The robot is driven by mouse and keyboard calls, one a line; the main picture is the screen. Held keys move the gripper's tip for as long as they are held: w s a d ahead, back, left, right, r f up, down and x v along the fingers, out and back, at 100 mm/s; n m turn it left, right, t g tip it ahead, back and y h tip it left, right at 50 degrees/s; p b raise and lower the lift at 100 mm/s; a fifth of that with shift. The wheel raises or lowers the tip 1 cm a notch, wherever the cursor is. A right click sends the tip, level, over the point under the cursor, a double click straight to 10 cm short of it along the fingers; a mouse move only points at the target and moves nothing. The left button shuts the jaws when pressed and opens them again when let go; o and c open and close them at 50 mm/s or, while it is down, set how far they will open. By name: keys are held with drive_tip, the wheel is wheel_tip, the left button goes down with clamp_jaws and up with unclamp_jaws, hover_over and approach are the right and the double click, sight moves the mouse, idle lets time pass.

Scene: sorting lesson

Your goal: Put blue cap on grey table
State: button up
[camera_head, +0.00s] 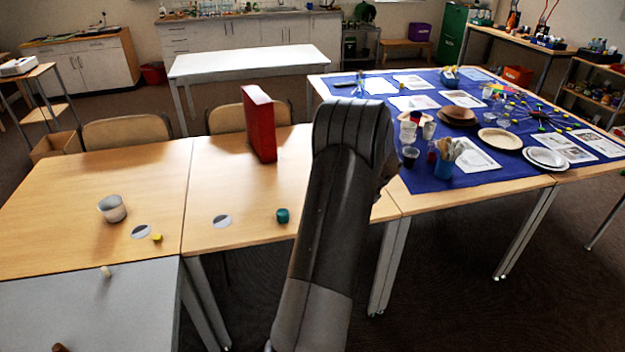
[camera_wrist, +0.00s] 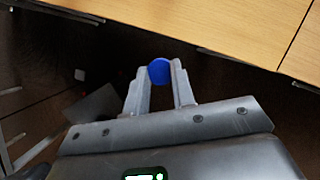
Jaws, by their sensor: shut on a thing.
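The blue cap (camera_wrist: 159,71) is round and sits between the fingertips of my gripper (camera_wrist: 159,80) in the wrist view. The fingers are shut on it, and it is held over the dark floor beside a wooden table edge. In the head view my arm covers the gripper and the cap, so neither shows there. The grey table (camera_head: 115,315) is at the lower left of the head view. A small pale peg (camera_head: 105,271) is near its back edge, and a brown piece (camera_head: 60,348) is at its front.
Wooden tables (camera_head: 60,220) adjoin the grey table's back. They hold a whitish cup (camera_head: 112,208), a small yellow piece (camera_head: 156,237), a teal cap (camera_head: 283,215) and a tall red box (camera_head: 259,123). A blue-covered table (camera_head: 425,178) with crowded dishes stands right. The grey table's middle is clear.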

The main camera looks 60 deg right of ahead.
drive_tip(key=shift+s+r, duration=0.1)
drive_tip(key=shift+s, duration=0.1)
drive_tip(key=w+a+f+n+g+y, duration=0.2)
drive_tip(key=w+a+f+n+y, duration=0.1)
drive_tip(key=w+a+n, duration=0.8)
drive_tip(key=w+a+f+n+g+y, duration=0.1)
drive_tip(key=w+a+f+n+y, duration=0.35)
drive_tip(key=w+a, duration=1.1)
drive_tip(key=w+a+n+g+h, duration=0.1)
drive_tip(key=a+n+g+h, duration=0.1)
drive_tip(key=a+n, duration=0.5)
drive_tip(key=w+a+f+n+g+h, duration=0.1)
drive_tip(key=a+n, duration=0.7)
drive_tip(key=a, duration=0.8)
drive_tip(key=w+a+n+g+h, duration=0.2)
drive_tip(key=a+n, duration=0.6)
drive_tip(key=a, duration=0.4)
drive_tip(key=shift+w+a+f+n+g+h, duration=0.25)
drive_tip(key=shift+w+a+f+g+h, duration=0.15)
drive_tip(key=shift+h, duration=0.25)
